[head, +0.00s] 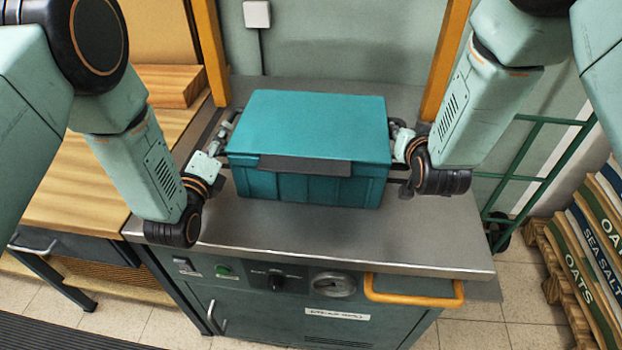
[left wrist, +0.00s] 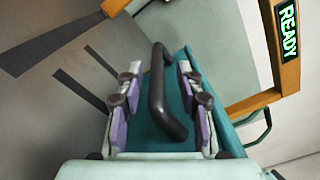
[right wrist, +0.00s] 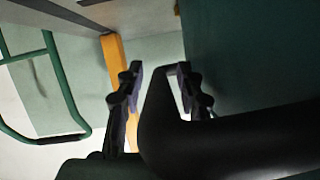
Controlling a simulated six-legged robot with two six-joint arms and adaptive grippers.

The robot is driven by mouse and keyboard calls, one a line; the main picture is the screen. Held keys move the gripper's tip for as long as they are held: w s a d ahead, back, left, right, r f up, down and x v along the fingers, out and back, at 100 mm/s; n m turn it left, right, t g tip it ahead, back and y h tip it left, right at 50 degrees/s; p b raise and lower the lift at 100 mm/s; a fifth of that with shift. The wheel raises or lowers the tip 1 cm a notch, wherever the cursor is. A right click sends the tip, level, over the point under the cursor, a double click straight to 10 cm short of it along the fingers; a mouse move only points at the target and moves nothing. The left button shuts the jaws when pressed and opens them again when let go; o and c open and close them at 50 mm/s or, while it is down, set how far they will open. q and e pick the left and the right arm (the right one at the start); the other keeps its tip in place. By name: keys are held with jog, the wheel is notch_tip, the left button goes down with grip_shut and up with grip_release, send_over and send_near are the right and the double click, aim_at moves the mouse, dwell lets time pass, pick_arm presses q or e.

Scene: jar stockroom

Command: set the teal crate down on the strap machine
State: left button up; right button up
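The teal crate (head: 310,125), with a closed lid and a dark front strip, sits level on the steel top of the strap machine (head: 340,240), between the posts of its orange arch. Any small gap under it cannot be made out. My left gripper (head: 228,127) is at the crate's left end. In the left wrist view its fingers (left wrist: 160,80) stand apart on either side of the black handle (left wrist: 158,95). My right gripper (head: 400,140) is at the right end. In the right wrist view its fingers (right wrist: 158,80) stand apart with the other black handle (right wrist: 160,110) between them.
The orange arch posts rise close behind the crate at left (head: 211,55) and right (head: 446,60). A lit READY sign (left wrist: 288,31) is on the arch. A wooden bench (head: 80,185) is at left; a green hand truck (head: 520,180) and stacked sacks (head: 590,250) are at right.

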pick_arm(q)
jog(key=s, duration=0.3)
jog(key=s+a, duration=0.1)
jog(key=s, duration=0.6)
jog(key=shift+s+a, duration=0.3)
jog(key=shift+a, duration=0.05)
jog(key=shift+s, duration=0.1)
pick_arm(e)
jog(key=v, duration=1.2)
